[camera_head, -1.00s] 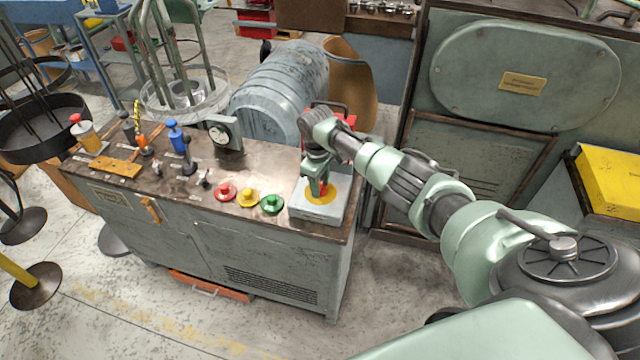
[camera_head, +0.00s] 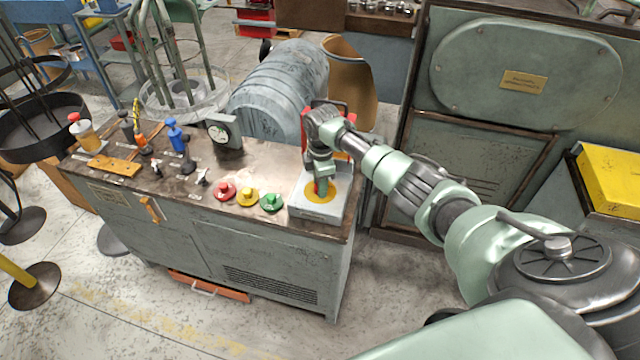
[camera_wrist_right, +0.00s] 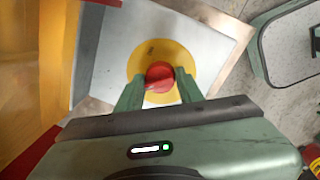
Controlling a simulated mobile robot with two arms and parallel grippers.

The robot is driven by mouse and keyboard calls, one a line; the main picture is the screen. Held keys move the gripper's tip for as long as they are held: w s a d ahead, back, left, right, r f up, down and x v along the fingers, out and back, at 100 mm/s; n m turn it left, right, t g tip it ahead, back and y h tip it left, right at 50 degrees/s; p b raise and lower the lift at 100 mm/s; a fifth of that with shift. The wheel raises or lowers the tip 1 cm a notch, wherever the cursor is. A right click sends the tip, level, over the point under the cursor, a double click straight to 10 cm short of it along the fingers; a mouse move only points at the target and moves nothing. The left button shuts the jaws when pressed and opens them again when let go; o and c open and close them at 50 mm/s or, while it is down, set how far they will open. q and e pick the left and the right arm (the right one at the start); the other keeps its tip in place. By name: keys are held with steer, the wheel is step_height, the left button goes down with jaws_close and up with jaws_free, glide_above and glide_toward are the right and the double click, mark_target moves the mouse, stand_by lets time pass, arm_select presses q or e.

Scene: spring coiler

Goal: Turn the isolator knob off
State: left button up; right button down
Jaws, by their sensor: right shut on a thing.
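The isolator knob is red and sits on a yellow disc on a grey box (camera_head: 311,209) at the right end of the cabinet top. In the right wrist view the knob (camera_wrist_right: 159,76) lies between the two green fingers, with the yellow disc (camera_wrist_right: 150,51) around it. My right gripper (camera_head: 321,186) reaches down onto the box from the right and is shut on the knob; it also shows in the right wrist view (camera_wrist_right: 159,90). In the head view the gripper hides most of the knob. My left gripper is not in view.
Red (camera_head: 224,191), yellow (camera_head: 246,197) and green (camera_head: 271,202) buttons stand left of the box on the cabinet top. A dial gauge (camera_head: 222,134) and small levers are further left. A large grey drum (camera_head: 281,90) stands behind.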

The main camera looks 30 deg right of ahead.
steer(key=shift+s+f+n, duration=0.1)
steer(key=shift+n, duration=0.3)
steer(key=c, duration=0.9)
jaws_free()
steer(key=shift+c, duration=0.2)
steer(key=r, duration=0.5)
steer(key=r+b, duration=0.1)
steer(key=r, duration=0.2)
steer(key=shift+s+a, duration=0.1)
steer(key=shift+s, duration=0.15)
